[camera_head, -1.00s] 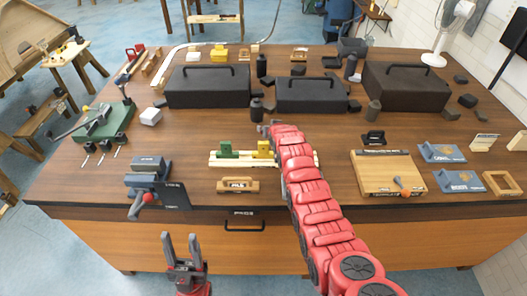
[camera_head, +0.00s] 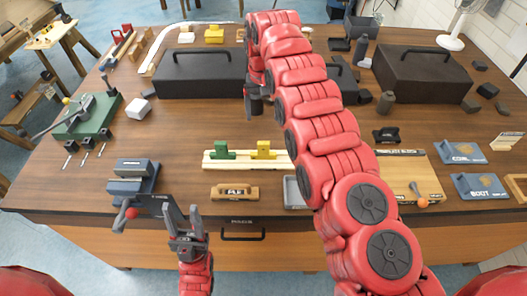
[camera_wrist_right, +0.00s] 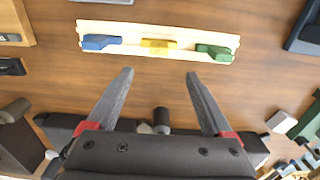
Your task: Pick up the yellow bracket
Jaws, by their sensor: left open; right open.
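The yellow bracket (camera_head: 263,148) stands on a pale wooden rail (camera_head: 238,163) near the table's middle, to the right of a green bracket (camera_head: 221,150). In the right wrist view the yellow bracket (camera_wrist_right: 158,44) lies between the green bracket (camera_wrist_right: 214,52) and a blue one (camera_wrist_right: 101,42). My right gripper (camera_wrist_right: 159,76) is open and empty, its fingertips apart from the rail, with the yellow bracket roughly centred beyond them. In the head view my right arm hides part of the rail and the blue bracket. My left gripper (camera_head: 182,213) is open and empty at the table's front edge.
Black cases (camera_head: 200,75) stand behind the rail. A wooden PLE block (camera_head: 234,192) and a grey tray (camera_head: 293,193) lie in front of it. A vise-like tool (camera_head: 134,178) is at front left. Bare tabletop lies left of the rail.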

